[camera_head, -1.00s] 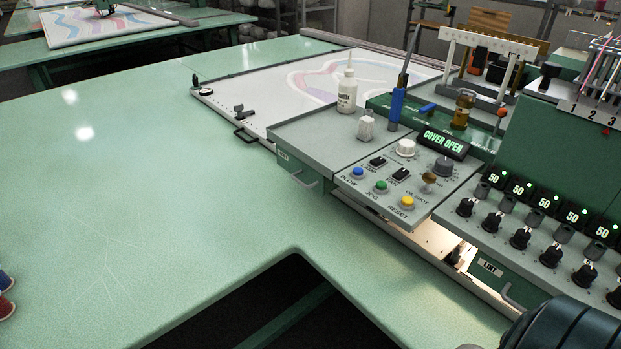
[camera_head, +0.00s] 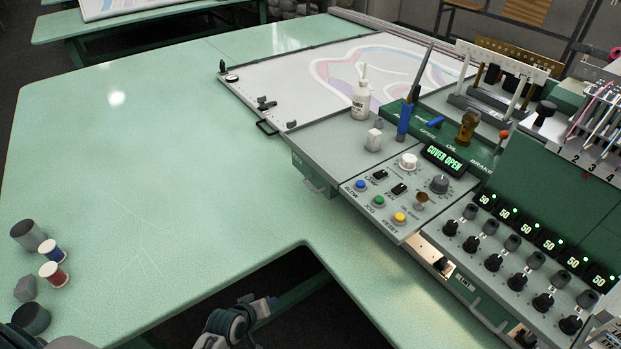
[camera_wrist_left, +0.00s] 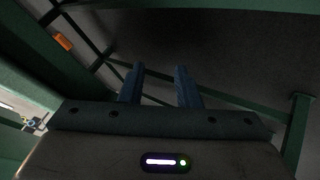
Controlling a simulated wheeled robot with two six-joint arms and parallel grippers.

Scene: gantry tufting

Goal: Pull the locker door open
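I cannot make out a locker door in either view. My left gripper (camera_head: 262,304) is low in the cut-out at the table's front edge, below the top, and partly hidden in shadow. In the left wrist view its two blue fingers (camera_wrist_left: 160,88) stand apart with nothing between them. They face a dark floor between green frame bars. A small orange part (camera_wrist_left: 62,41) shows on the frame at the upper left of that view. My right gripper is not in view.
The green table (camera_head: 150,180) is mostly clear. Thread spools (camera_head: 53,262) and grey cylinders (camera_head: 28,235) stand at its left edge. A control panel (camera_head: 395,195) reading "COVER OPEN" and a row of knobs (camera_head: 512,262) fill the right. A glue bottle (camera_head: 361,100) stands behind.

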